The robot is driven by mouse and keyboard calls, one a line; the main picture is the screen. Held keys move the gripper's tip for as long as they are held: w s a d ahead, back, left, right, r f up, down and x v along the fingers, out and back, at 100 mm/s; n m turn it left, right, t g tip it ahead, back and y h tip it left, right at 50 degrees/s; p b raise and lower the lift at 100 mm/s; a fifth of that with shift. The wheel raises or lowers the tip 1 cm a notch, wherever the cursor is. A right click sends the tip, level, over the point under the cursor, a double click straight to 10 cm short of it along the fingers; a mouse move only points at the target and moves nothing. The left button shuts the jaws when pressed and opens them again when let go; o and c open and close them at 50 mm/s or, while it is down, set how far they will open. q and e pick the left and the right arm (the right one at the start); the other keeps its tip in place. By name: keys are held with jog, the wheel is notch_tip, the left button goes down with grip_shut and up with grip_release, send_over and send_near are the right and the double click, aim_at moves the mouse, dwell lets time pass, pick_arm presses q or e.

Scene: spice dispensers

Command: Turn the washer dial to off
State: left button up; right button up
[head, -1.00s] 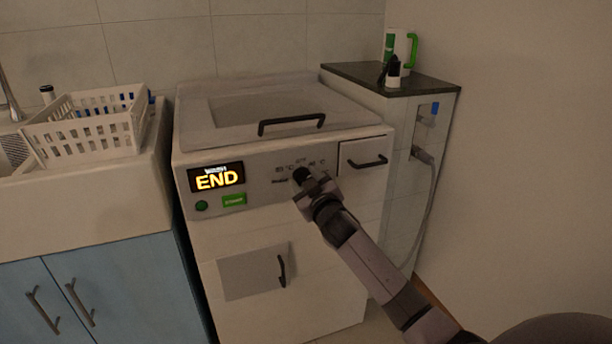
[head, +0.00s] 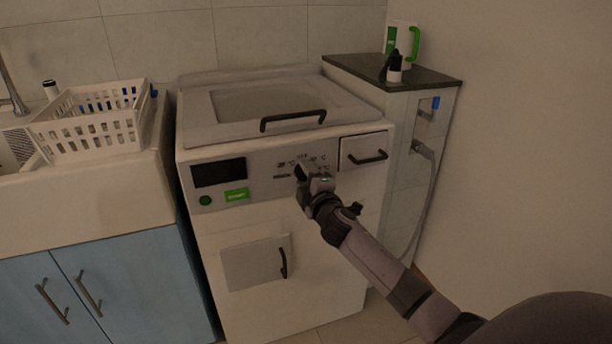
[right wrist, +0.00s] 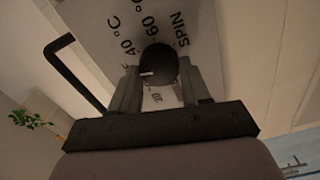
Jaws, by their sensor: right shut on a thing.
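The washer dial (right wrist: 159,62) is a round black knob with a small white mark, on the washer's (head: 270,240) pale front panel. The labels 40 °C, 60 °C and SPIN show around it in the right wrist view. My right gripper (right wrist: 158,78) is shut on the dial, with one finger on each side. In the head view my right gripper (head: 304,176) covers most of the dial. The washer display (head: 219,172) is dark and shows no text. The label the mark points to cannot be read clearly. My left gripper is not in view.
A black lid handle (head: 293,119) is above the dial. A drawer handle (head: 368,157) sticks out to its right. A green button (head: 236,195) and a round green button (head: 206,200) are left of it. A white basket (head: 92,132) stands by the sink.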

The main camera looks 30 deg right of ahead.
jog(key=shift+n, duration=1.1)
jog(key=shift+f, duration=0.1)
jog(key=o, duration=1.1)
jog(key=shift+c, duration=0.2)
jog(key=shift+s+a+p, duration=0.15)
jog(key=shift+s+p, duration=0.15)
jog(key=shift+s, duration=0.25)
jog(key=v, duration=0.6)
jog(key=shift+p, duration=0.35)
